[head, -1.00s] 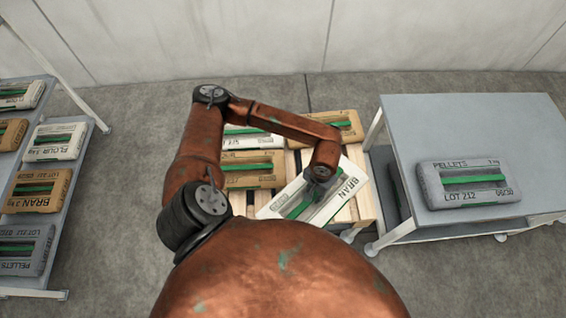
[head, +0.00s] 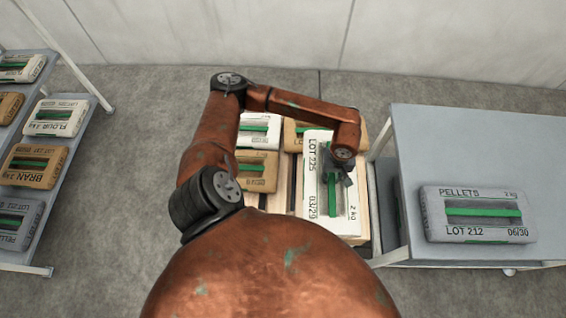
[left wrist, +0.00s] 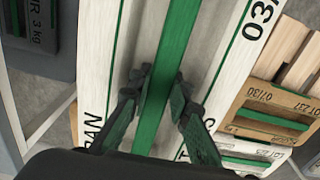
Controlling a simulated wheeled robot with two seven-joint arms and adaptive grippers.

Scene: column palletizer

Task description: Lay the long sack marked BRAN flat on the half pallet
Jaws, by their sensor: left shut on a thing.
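The long white sack marked BRAN (head: 312,190) has a green handle strip along its middle. My left gripper (head: 334,176) is shut on that strip; the left wrist view shows its fingers (left wrist: 158,88) on both sides of it. The sack lies level over the right half of the half pallet (head: 294,190), its length running away from me. It covers part of a brown sack (head: 293,138) at the back. I cannot tell whether its underside touches the slats. My right gripper is not in view.
A white sack (head: 254,131) and a brown sack (head: 252,171) lie on the pallet's left side. A grey cart (head: 470,150) with a PELLETS sack (head: 476,214) stands close on the right. A shelf rack (head: 62,188) with several sacks stands on the left.

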